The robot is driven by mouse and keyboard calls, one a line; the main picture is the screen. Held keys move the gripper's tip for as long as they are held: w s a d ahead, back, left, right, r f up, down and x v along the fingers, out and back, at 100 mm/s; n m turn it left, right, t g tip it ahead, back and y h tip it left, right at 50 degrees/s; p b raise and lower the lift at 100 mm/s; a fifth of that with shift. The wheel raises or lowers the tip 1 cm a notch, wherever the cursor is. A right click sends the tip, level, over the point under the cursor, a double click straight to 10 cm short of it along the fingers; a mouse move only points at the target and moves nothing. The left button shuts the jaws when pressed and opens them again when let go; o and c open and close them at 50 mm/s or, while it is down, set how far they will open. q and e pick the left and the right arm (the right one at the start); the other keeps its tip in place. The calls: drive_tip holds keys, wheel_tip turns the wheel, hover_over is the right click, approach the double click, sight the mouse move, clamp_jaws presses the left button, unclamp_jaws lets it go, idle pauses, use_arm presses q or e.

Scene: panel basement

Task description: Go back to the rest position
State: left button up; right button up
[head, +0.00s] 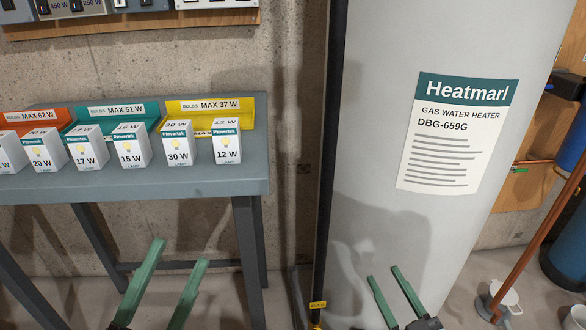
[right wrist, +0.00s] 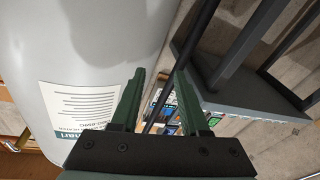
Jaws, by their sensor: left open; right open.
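My left gripper (head: 165,278) is in the lower left of the head view, in front of the grey table's legs. Its two green fingers are apart with nothing between them. My right gripper (head: 392,288) is low in the head view, in front of the white water heater (head: 400,225). Its fingers are apart and empty. The right wrist view also shows the right gripper (right wrist: 160,80) open, with the heater on the left and the table on the right beyond it. Neither gripper touches anything that I can see.
A grey table (head: 150,186) holds several white lamp boxes (head: 130,146) before an orange tray (head: 38,118), a teal tray (head: 115,110) and a yellow tray (head: 212,107). A dark vertical pipe (head: 330,150) stands between table and heater. Copper pipe (head: 540,240) runs at the right.

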drive_tip(key=s+a+r+n+t+y, duration=0.2)
drive_tip(key=s+r+n+y, duration=0.15)
drive_tip(key=s+r, duration=0.45)
drive_tip(key=s+a+r+n+t+y, duration=0.2)
drive_tip(key=s+r+y, duration=0.25)
drive_tip(key=r, duration=0.65)
use_arm(q)
drive_tip(key=w+a+f+n+g+y+p, duration=0.2)
drive_tip(key=w+f+n+g+y+p, duration=0.5)
drive_tip(key=p, duration=0.7)
use_arm(e)
drive_tip(key=w+d+f+m+g+h, duration=0.2)
drive_tip(key=w+f+m+g+h, duration=0.3)
drive_tip(key=w+f+m+h, duration=0.25)
use_arm(q)
drive_tip(key=s+a+f+n+g+y+p, duration=0.2)
drive_tip(key=s+f+g+y+p, duration=0.2)
drive_tip(key=s+f+p, duration=0.6)
wheel_tip(320, 180, down, 3)
drive_tip(key=shift+s+r+g+p, duration=0.2)
drive_tip(key=shift+s+g+p, duration=0.15)
drive_tip(key=shift+g+p, duration=0.6)
use_arm(e)
drive_tip(key=s+d+f+m+g+h, duration=0.1)
drive_tip(key=s+f+m+g+h, duration=0.1)
drive_tip(key=s+f+g, duration=0.6)
wheel_tip(320, 180, down, 5)
drive_tip(key=shift+s+d+r+h, duration=0.15)
drive_tip(key=shift+s+d+h, duration=0.15)
drive_tip(key=shift+s+h, duration=0.5)
